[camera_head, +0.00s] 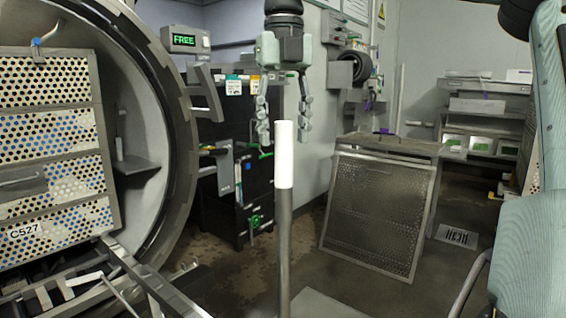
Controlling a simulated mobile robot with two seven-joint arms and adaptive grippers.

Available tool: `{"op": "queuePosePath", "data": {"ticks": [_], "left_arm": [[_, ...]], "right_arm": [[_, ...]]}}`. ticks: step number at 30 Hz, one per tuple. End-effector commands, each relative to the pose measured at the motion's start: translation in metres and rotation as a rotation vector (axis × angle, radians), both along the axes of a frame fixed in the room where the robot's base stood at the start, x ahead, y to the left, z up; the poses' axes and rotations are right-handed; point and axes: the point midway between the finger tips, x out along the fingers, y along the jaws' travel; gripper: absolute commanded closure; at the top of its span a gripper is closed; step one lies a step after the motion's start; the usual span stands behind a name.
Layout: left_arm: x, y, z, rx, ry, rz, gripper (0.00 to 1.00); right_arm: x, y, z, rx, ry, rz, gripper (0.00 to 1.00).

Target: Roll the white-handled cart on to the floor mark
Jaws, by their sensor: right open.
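A white handle (284,155) tops an upright grey metal post (284,240) in the middle of the head view. The post runs down out of the bottom edge. A flat grey surface (328,306) shows beside its lower part; I cannot tell if it belongs to the cart. My right gripper (284,138) hangs fingers down, open. Its two fingers appear on either side of the handle's top, with gaps; I cannot tell whether they are at the same depth. A pale plate with dark stripes (457,236) lies on the floor at right; whether it is the floor mark is unclear. My left gripper is not in view.
The round autoclave opening (160,120) with a perforated crate (50,130) fills the left. A dark cabinet (235,160) stands behind the handle. A perforated metal panel (380,215) leans at centre right. Shelves (490,105) stand at the back right. Open floor lies around the post.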

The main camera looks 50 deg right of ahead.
Motion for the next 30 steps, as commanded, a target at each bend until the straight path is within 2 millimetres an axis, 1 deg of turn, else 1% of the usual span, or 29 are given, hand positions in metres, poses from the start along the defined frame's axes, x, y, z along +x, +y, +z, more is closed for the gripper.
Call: {"op": "queuePosePath", "data": {"ticks": [1,2,6,10,15,22,23,30], "left_arm": [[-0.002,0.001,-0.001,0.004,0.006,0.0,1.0],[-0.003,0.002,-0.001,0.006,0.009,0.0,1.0],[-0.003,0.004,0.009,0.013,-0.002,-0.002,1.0],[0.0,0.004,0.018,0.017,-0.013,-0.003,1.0],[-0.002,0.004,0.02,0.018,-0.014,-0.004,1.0],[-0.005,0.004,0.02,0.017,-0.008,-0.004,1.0],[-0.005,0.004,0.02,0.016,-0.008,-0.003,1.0],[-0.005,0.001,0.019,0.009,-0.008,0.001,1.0]], "right_arm": [[-0.001,0.0,-0.01,0.001,0.003,0.002,0.51],[-0.001,0.0,-0.015,0.002,0.002,0.002,0.51],[-0.001,0.0,-0.038,0.002,0.002,0.002,0.51],[0.0,0.0,-0.054,0.002,0.001,0.002,0.51],[0.0,0.001,-0.064,0.002,0.0,0.001,0.51],[0.0,0.001,-0.065,0.001,0.0,0.001,0.51],[0.0,0.001,-0.065,0.001,0.0,0.001,0.53],[0.0,0.0,-0.065,0.001,0.0,0.001,0.82]]}}
